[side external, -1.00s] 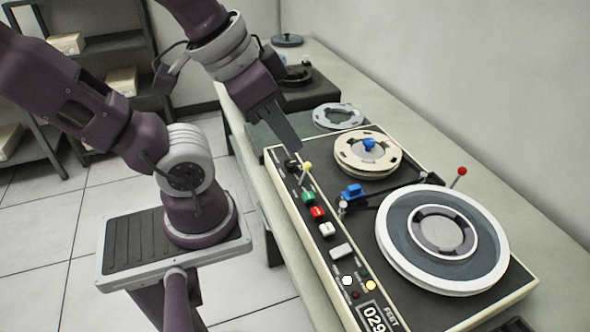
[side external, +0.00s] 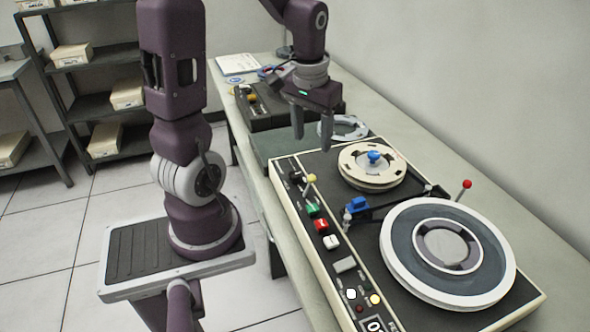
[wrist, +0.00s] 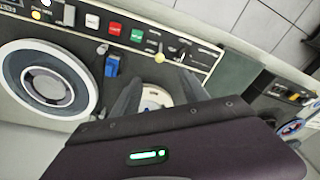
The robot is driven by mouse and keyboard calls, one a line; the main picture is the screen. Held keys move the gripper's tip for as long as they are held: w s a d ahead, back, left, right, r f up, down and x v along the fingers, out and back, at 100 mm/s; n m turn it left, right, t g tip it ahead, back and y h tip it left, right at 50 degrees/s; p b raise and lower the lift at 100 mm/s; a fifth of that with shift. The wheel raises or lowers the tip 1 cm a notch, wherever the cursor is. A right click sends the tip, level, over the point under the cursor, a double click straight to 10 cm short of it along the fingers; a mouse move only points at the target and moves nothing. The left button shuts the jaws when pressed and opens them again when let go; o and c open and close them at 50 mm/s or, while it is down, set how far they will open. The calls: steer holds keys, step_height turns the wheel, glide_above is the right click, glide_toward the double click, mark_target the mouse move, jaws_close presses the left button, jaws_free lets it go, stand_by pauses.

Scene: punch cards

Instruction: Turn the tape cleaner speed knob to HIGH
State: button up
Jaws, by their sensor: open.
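My gripper (side external: 313,142) is open and empty, fingers pointing down above the far end of the tape deck. In the wrist view my gripper (wrist: 160,74) has its two fingers apart, over the small reel. A dark box (side external: 262,108) on the bench behind the deck has a yellow knob (side external: 250,97) on its left side; part of the box also shows at right in the wrist view (wrist: 268,98). It may be the tape cleaner, but its labels are too small to read. My gripper touches neither knob.
A grey ring (side external: 354,125) and papers (side external: 238,64) lie farther back. The bench (side external: 425,160) is clear along the wall.

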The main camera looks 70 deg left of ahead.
mark_target(295, 174)
steer(key=a+f+n, duration=0.1)
steer(key=a+f, duration=0.1)
steer(key=s+a+f, duration=0.1)
steer(key=a+f, duration=0.1)
steer(key=f, duration=0.1)
steer(key=a+f+n+g+h, duration=0.1)
steer(key=a+f, duration=0.1)
steer(key=a, duration=0.1)
steer(key=shift+s+f+n, duration=0.15)
steer(key=shift+f+n, duration=0.05)
steer(key=shift+n, duration=0.1)
step_height(295, 174, down, 7)
jaws_close()
